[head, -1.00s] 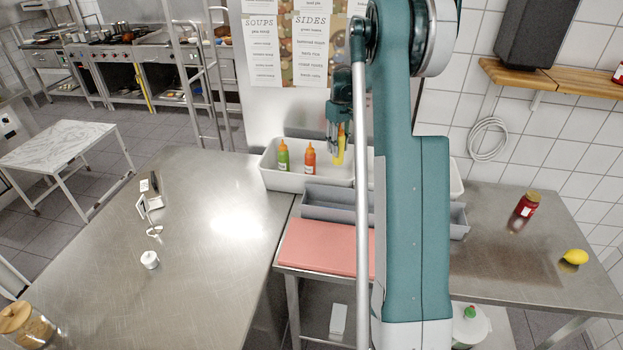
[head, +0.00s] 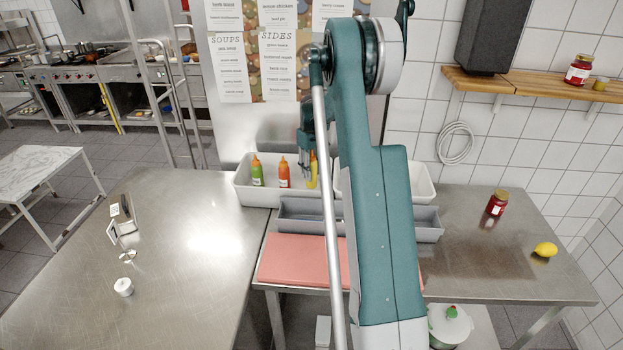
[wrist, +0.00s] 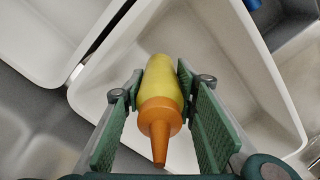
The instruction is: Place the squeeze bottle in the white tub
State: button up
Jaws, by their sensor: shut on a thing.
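The yellow squeeze bottle with an orange nozzle (wrist: 163,85) is between the green finger pads of my gripper (wrist: 160,100) in the wrist view, its nozzle pointing toward the camera. My gripper is shut on it. In the head view my gripper (head: 309,150) holds the bottle (head: 313,172) at the right part of the left white tub (head: 246,192). In the wrist view a white tub (wrist: 262,112) lies beneath and around the bottle. I cannot tell whether the bottle's base touches the tub floor.
Green (head: 257,172) and orange (head: 284,174) bottles stand in the left tub. A second white tub (head: 424,185), partly behind my arm, is to the right. A grey bin (head: 300,215) and red board (head: 290,262) lie in front. A jar (head: 497,203) and lemon (head: 545,250) sit right.

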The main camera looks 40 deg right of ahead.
aim_at(312, 156)
jog(key=shift+f, duration=1.85)
jog(key=shift+f, duration=0.2)
jog(key=o, duration=1)
jog(key=shift+r, duration=0.15)
notch_tip(312, 156, up, 12)
jog(key=shift+r, duration=0.1)
